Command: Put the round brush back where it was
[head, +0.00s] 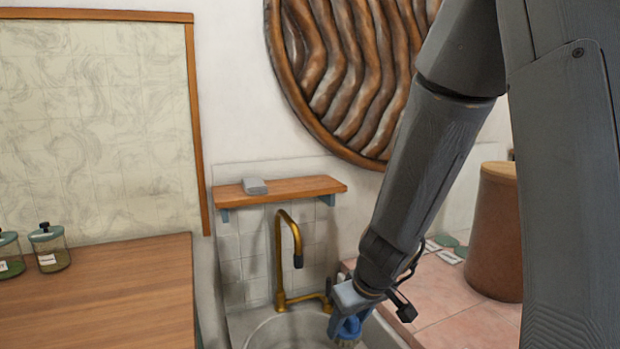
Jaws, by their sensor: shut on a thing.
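My gripper (348,326) is low in the head view, its blue fingers pointing down over the right side of the sink. It is shut on the round brush (345,343), of which only a small brownish bit shows below the fingers. The rest of the brush is hidden by the fingers and the picture's bottom edge. A wooden shelf (290,188) on the wall above the tap carries a grey folded or block-like thing (255,186) at its left; the rest of its top is bare.
A brass tap (280,262) stands behind the round sink basin (275,333), close left of my gripper. A wooden counter (110,290) with glass jars (50,248) is at left. A pink tiled top (455,300) with a tall brown lidded container (496,232) is at right.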

